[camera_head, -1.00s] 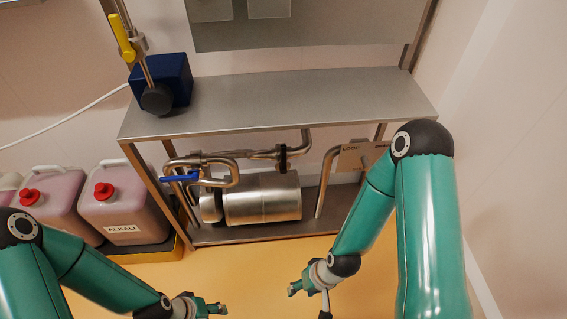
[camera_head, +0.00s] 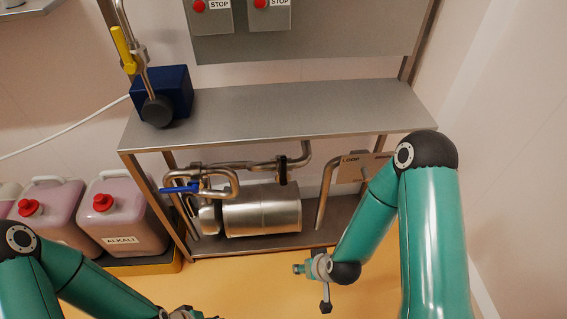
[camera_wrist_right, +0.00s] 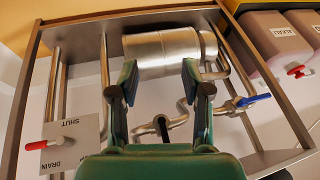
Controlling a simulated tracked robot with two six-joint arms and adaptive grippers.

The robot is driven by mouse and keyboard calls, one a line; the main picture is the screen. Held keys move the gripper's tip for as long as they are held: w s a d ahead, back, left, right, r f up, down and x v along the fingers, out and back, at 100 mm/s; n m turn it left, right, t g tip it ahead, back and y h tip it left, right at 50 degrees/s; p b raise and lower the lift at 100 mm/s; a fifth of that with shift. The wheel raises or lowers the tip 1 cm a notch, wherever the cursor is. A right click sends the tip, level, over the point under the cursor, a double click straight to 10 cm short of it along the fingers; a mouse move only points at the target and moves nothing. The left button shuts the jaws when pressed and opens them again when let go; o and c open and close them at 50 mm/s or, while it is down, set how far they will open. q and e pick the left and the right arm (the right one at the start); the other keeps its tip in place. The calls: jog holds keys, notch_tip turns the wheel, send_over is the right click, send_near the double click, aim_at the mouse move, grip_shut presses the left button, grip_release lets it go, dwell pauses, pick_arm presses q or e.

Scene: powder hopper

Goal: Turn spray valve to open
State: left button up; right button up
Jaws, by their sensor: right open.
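No label reading "spray" is legible. A blue-handled valve (camera_head: 180,188) sits on the pipework under the steel shelf at the left; its blue handle (camera_wrist_right: 253,99) shows at the right of the right wrist view. A yellow-handled valve (camera_head: 123,50) stands on a pipe above the shelf at upper left. My right gripper (camera_head: 312,286) is in front of the lower frame, right of the blue valve and apart from it. In the right wrist view its fingers (camera_wrist_right: 159,72) are spread and empty, facing the pipework. My left gripper (camera_head: 190,313) is mostly cut off at the bottom edge.
A steel cylinder (camera_head: 262,211) lies under the shelf (camera_head: 270,112). A labelled plate (camera_head: 358,168) is at right; it reads SHUT and DRAIN in the wrist view, with a red handle (camera_wrist_right: 38,145). Alkali canister (camera_head: 120,213) stands left. The yellow floor in front is clear.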

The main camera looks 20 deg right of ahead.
jog(key=w+d+r+t+h+b, duration=0.1)
jog(key=w+d+t+b, duration=0.15)
jog(key=w+b, duration=0.2)
jog(key=w+d+r+t+h+b, duration=0.1)
jog(key=w+d+t+h+b, duration=0.15)
jog(key=w, duration=0.35)
jog(key=t+h+b, duration=0.2)
jog(key=t+b, duration=0.6)
jog(key=b, duration=1.6)
send_near(284, 163)
jog(key=shift+y, duration=0.35)
jog(key=w, duration=0.3)
jog(key=w+d, duration=0.1)
jog(key=w, duration=0.3)
jog(key=w+d+b, duration=0.1)
jog(key=w, duration=0.3)
grip_shut()
